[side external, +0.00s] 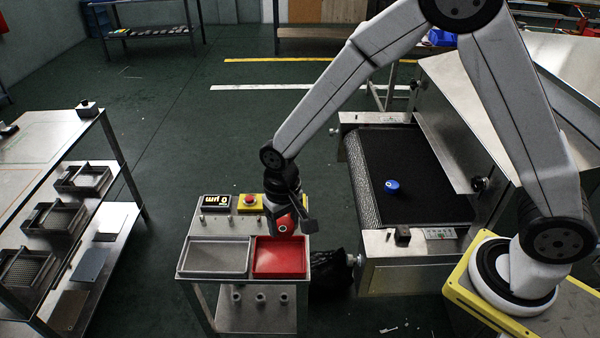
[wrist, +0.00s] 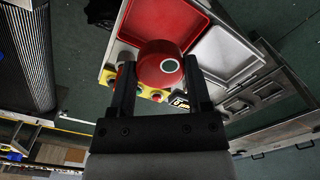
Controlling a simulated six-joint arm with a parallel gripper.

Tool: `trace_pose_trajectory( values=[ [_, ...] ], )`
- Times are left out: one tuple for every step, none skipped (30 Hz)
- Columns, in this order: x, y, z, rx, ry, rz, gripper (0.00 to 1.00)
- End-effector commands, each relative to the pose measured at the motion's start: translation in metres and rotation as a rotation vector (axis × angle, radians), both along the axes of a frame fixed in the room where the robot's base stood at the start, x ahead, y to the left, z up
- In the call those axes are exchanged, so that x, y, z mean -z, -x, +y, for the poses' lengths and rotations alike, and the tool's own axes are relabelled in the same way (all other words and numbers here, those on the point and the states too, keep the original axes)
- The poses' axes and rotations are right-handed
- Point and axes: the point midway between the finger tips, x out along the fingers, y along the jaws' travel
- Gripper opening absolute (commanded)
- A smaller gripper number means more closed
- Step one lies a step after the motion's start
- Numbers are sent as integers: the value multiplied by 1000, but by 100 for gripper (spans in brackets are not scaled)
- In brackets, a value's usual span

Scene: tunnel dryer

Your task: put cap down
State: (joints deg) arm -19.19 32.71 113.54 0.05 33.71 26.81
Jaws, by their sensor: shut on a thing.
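My gripper (side external: 292,214) is shut on a red cap (wrist: 161,66), which has a dark spot with a pale ring on its face. The red cap also shows at my gripper in the side view (side external: 284,224). It is held above the back part of the red tray (side external: 280,262) on the small stand; the tray also shows behind the cap in the wrist view (wrist: 163,22). The gap between cap and tray is hard to judge. A blue cap (side external: 392,186) lies on the black dryer belt (side external: 400,150), well to the right of my gripper.
A grey tray (side external: 218,256) sits left of the red tray. Behind them are a display (side external: 217,202) and a yellow box with a red button (side external: 250,202). A metal rack (side external: 60,210) holding several small trays stands at the left. The red tray's visible floor is empty.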

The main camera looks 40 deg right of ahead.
Motion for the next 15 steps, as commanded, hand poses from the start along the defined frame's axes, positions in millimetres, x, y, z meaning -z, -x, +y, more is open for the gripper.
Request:
trace_pose_trajectory(
  values=[
    [-1,4,11,-36,0,0,1],
    [-1,6,15,-53,0,0,1],
    [-1,9,21,-73,0,0,1],
    [-1,11,25,-86,0,0,1],
    [-1,12,27,-97,0,0,1],
    [-2,14,31,-110,0,0,1],
    [-2,15,33,-118,0,0,1],
    [-2,15,35,-124,0,0,1],
    [-2,16,36,-130,0,0,1],
    [-2,17,37,-133,0,0,1],
    [-2,17,37,-135,0,0,1],
    [-2,17,38,-136,0,0,1],
    [-2,17,38,-137,0,0,1],
    [-2,17,38,-136,0,0,1],
    [-2,17,38,-136,0,0,1]
  ],
)
